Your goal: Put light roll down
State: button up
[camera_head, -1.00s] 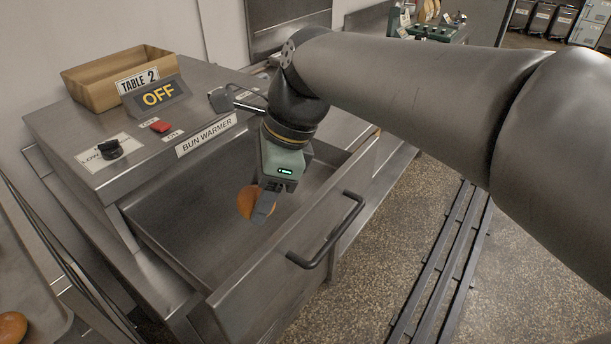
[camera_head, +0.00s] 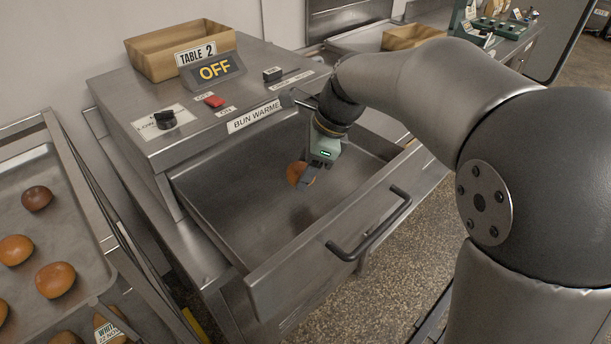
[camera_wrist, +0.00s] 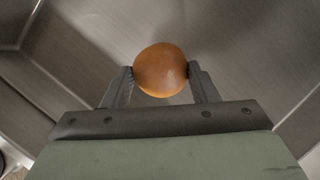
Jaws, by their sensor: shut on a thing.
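The light roll (camera_head: 297,173), golden brown and round, is held in my gripper (camera_head: 306,180) inside the open bun warmer drawer (camera_head: 228,216). In the wrist view the roll (camera_wrist: 161,70) sits between the two fingers of my gripper (camera_wrist: 161,82), which press on its sides. The drawer's metal floor (camera_wrist: 95,60) lies behind the roll. I cannot tell whether the roll touches the floor. No other roll shows in the drawer.
The bun warmer (camera_head: 150,100) has an OFF sign (camera_head: 215,70), a red switch (camera_head: 214,101) and a black knob (camera_head: 165,119). A TABLE 2 box (camera_head: 165,55) stands on top. The drawer handle (camera_head: 375,228) sticks out in front. A tray (camera_head: 85,225) with several rolls is at left.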

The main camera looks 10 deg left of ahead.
jog(key=shift+w+a+f, duration=0.1)
jog(key=shift+w+f, duration=0.1)
jog(key=shift+f, duration=0.05)
jog(key=shift+w+a+f, duration=0.1)
jog(key=shift+w+f, duration=0.1)
jog(key=shift+f, duration=1.6)
jog(key=o, duration=1)
jog(key=shift+f, duration=0.15)
jog(key=shift+c, duration=0.2)
jog(key=s+v, duration=0.1)
jog(key=v, duration=1.1)
jog(key=shift+w+r+p, duration=0.2)
jog(key=shift+w+p, duration=0.1)
jog(key=shift+w, duration=0.15)
